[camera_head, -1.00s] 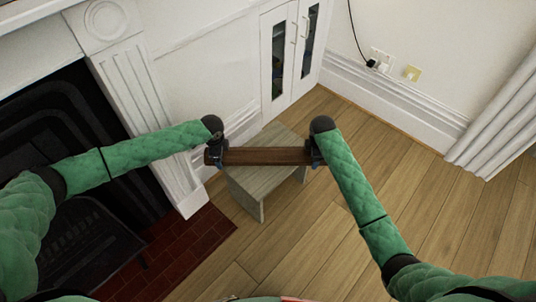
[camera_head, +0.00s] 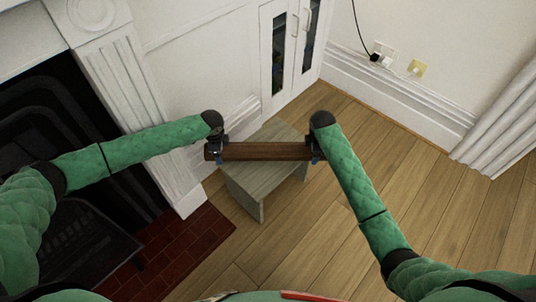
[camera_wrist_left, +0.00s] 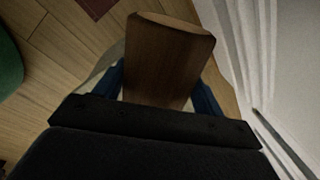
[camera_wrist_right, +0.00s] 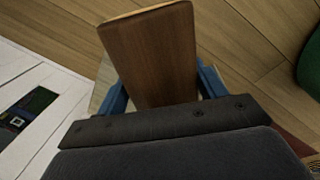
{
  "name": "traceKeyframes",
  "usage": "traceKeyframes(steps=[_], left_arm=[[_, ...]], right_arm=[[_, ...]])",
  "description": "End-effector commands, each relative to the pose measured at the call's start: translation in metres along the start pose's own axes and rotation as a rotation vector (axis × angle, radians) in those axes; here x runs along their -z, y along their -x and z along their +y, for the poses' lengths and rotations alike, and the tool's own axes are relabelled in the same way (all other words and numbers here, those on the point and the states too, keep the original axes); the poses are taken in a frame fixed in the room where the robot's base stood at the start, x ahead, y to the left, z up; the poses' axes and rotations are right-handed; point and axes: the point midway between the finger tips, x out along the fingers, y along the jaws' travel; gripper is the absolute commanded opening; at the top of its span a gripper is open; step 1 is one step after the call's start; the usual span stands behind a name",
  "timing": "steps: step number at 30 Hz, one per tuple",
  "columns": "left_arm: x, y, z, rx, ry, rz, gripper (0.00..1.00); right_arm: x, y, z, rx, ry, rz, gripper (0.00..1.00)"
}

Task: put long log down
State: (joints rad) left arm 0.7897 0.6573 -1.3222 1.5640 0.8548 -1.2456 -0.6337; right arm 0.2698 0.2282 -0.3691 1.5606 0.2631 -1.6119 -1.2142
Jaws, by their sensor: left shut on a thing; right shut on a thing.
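The long log (camera_head: 265,151) is a dark brown, squared bar, held level between my two grippers. In the head view it crosses over the small grey wooden stool (camera_head: 268,178); I cannot tell whether it touches the stool. My left gripper (camera_head: 217,150) is shut on the log's left end, and my right gripper (camera_head: 314,150) is shut on its right end. The left wrist view shows the log's end (camera_wrist_left: 165,60) between the blue fingers. The right wrist view shows the other end (camera_wrist_right: 152,55) held the same way.
The black fireplace (camera_head: 60,140) with its white surround (camera_head: 125,90) and red tile hearth (camera_head: 185,250) is at the left. A white cabinet (camera_head: 290,50) stands behind the stool. A plugged-in socket (camera_head: 383,55) is on the back wall. The wooden floor (camera_head: 400,185) at the right is clear.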

Motion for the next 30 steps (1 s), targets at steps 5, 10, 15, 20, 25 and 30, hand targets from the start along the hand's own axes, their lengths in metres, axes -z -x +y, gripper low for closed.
traceKeyframes(steps=[5, 10, 15, 20, 25, 30], left_arm=[[-0.001, -0.002, -0.001, 0.002, 0.001, 0.0, 0.0], [-0.001, -0.007, -0.001, 0.002, 0.001, 0.0, 0.0], [-0.001, -0.012, 0.0, 0.002, 0.001, 0.0, 0.0], [-0.001, -0.018, 0.001, 0.002, 0.001, 0.0, 0.0], [-0.001, -0.023, 0.002, 0.002, 0.001, 0.0, 0.0], [-0.001, -0.028, 0.002, 0.002, 0.001, 0.0, 0.0]], right_arm=[[-0.001, -0.002, 0.001, -0.003, 0.0, 0.0, 0.0], [-0.001, -0.007, 0.0, -0.003, 0.0, 0.0, 0.0], [-0.001, -0.012, 0.0, -0.003, 0.0, 0.0, 0.0], [-0.001, -0.017, -0.001, -0.003, 0.0, 0.0, 0.0], [-0.001, -0.023, -0.002, -0.003, 0.0, 0.0, 0.0], [-0.001, -0.028, -0.002, -0.003, 0.0, 0.0, 0.0]])
